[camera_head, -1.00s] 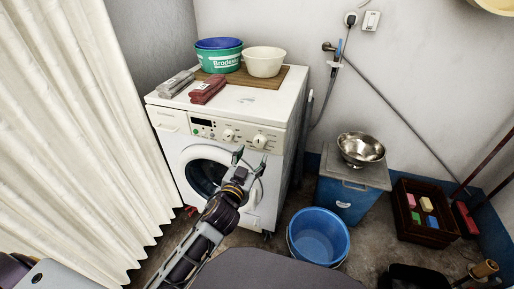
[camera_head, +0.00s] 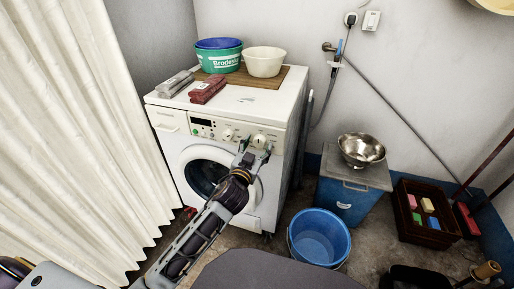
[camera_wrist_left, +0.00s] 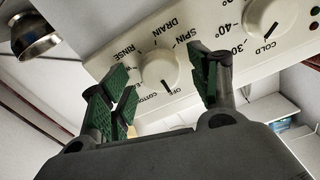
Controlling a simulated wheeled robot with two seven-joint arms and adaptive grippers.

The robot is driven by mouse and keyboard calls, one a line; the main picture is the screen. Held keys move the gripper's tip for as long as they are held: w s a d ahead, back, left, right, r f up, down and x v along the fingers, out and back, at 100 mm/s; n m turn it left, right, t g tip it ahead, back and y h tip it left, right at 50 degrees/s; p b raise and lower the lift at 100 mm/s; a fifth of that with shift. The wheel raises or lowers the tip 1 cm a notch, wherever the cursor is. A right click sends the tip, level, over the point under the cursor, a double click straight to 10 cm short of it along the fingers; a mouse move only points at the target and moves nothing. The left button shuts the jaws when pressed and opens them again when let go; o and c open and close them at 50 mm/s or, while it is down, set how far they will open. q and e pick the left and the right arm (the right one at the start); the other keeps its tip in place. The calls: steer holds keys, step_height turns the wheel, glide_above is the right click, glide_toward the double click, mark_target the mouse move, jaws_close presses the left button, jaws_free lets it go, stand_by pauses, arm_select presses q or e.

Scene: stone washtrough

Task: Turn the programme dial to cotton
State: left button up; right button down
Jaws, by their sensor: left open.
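The washing machine (camera_head: 225,118) stands against the wall with two round dials on its front panel. The programme dial (camera_head: 259,140) is the right one in the head view; in the left wrist view, which looks upside down, it (camera_wrist_left: 160,71) has RINSE, DRAIN, SPIN, OFF and COTTON printed around it. Its mark appears to point toward OFF. My left gripper (camera_head: 255,151) is open in front of this dial. In the left wrist view its green-padded fingers (camera_wrist_left: 163,95) stand on either side of the dial, with no clear contact. My right gripper is not in view.
The temperature dial (camera_head: 228,134) is next to the programme dial. Basins, including a green one (camera_head: 220,61), sit on top of the machine. A blue bucket (camera_head: 319,238) and a cabinet (camera_head: 349,200) stand to the right. A curtain (camera_head: 75,140) hangs at left.

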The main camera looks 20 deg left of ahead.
arm_select(q)
steer(key=shift+w, duration=0.1)
steer(key=shift+c, duration=0.3)
steer(key=c, duration=0.9)
steer(key=shift+c, duration=0.2)
